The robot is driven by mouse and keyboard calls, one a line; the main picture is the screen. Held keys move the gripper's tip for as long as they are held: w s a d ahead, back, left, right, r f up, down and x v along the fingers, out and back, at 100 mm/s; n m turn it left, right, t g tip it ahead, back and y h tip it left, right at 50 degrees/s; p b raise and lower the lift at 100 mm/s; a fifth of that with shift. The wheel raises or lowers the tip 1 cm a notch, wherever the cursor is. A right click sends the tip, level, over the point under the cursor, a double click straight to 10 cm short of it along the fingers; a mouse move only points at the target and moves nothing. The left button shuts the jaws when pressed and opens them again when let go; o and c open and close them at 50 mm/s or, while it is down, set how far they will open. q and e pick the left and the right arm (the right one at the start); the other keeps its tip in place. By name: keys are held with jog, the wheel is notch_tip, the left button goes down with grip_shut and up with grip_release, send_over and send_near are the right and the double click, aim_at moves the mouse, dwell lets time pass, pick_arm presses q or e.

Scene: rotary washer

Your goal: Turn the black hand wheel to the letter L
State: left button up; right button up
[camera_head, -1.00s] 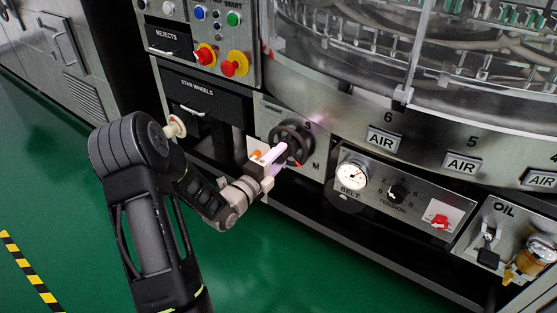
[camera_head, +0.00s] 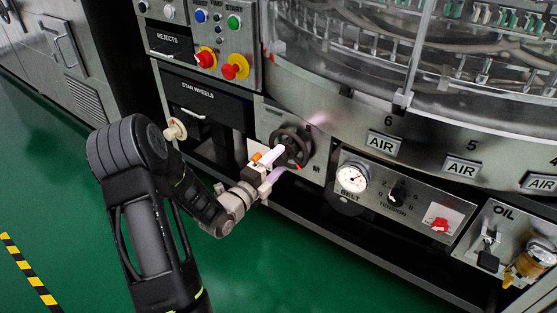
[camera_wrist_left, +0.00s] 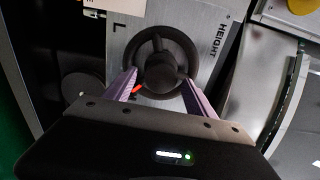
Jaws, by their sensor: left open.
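The black hand wheel (camera_head: 300,143) is on a steel plate at the front of the washer. It also shows in the left wrist view (camera_wrist_left: 158,66), with a red pointer (camera_wrist_left: 138,89) at its lower left. The letter L (camera_wrist_left: 117,27) is at the plate's upper left there. In the head view, S and M are right of the wheel. My left gripper (camera_head: 274,166) is open in front of the wheel. In the left wrist view its fingers (camera_wrist_left: 162,92) lie either side of the wheel's lower part; I cannot tell whether they touch it. My right gripper is not in view.
A belt gauge (camera_head: 352,176) and tension knob (camera_head: 398,192) are to the wheel's right. Red and yellow buttons (camera_head: 234,67) and the star wheels drawer (camera_head: 205,103) are up and left. Green floor (camera_head: 90,200) is open around my arm.

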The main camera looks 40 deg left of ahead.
pick_arm(q)
jog(key=s+p, duration=0.1)
jog(key=s, duration=0.5)
jog(key=shift+s, duration=0.25)
